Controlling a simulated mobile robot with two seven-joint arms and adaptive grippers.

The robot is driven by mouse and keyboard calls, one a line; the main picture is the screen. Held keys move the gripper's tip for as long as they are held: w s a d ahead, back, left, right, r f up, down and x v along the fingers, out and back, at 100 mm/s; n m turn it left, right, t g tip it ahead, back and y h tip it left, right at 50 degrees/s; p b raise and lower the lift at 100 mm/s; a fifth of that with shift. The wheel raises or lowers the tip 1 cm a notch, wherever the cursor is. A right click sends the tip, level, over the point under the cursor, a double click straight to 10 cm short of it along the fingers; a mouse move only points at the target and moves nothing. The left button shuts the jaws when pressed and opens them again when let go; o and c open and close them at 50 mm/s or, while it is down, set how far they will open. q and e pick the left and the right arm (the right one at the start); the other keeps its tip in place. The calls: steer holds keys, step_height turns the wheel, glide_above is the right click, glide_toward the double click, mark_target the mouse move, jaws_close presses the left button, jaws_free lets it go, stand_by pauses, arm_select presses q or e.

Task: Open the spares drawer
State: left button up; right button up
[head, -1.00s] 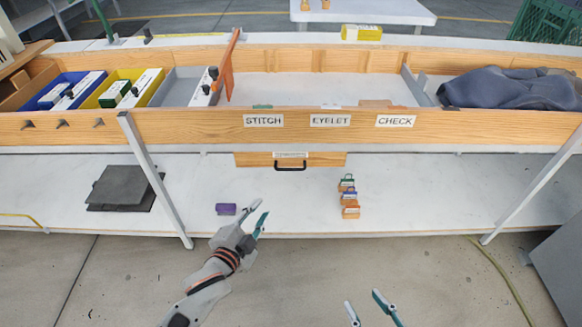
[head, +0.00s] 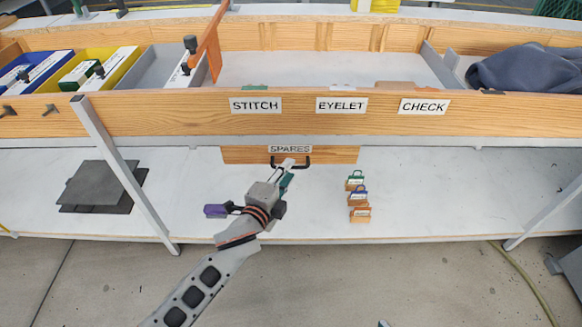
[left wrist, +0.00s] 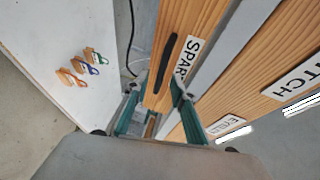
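The spares drawer (head: 235,155) is a wooden front under the bench, labelled SPARES, with a black bar handle (head: 306,163). Its front looks flush under the bench. My left gripper (head: 287,170) is at the handle and covers its middle in the head view. In the left wrist view, the teal fingers (left wrist: 155,108) are apart, with the drawer front (left wrist: 192,28) between and beyond them. The dark handle (left wrist: 166,62) lies just ahead of the fingertips; I cannot tell whether they touch it. Only a tip of my right gripper (head: 383,323) shows at the bottom edge.
Dark flat sheets (head: 100,188) lie at left. Slanted bench legs (head: 125,175) flank the shelf.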

arm_select(q)
steer(key=x, duration=0.2)
steer(key=shift+w+d+f+b, duration=0.1)
steer(key=shift+w+f+b, duration=0.15)
steer(key=shift+b, duration=0.15)
steer(key=shift+w+d+r, duration=0.1)
steer(key=shift+w+r, duration=0.05)
steer(key=shift+w, duration=0.1)
arm_select(e)
steer(key=shift+a+r+m, duration=0.15)
steer(key=shift+a+m, duration=0.15)
steer(key=shift+a, duration=0.25)
arm_select(q)
jaws_close()
arm_select(e)
steer(key=shift+r, duration=0.1)
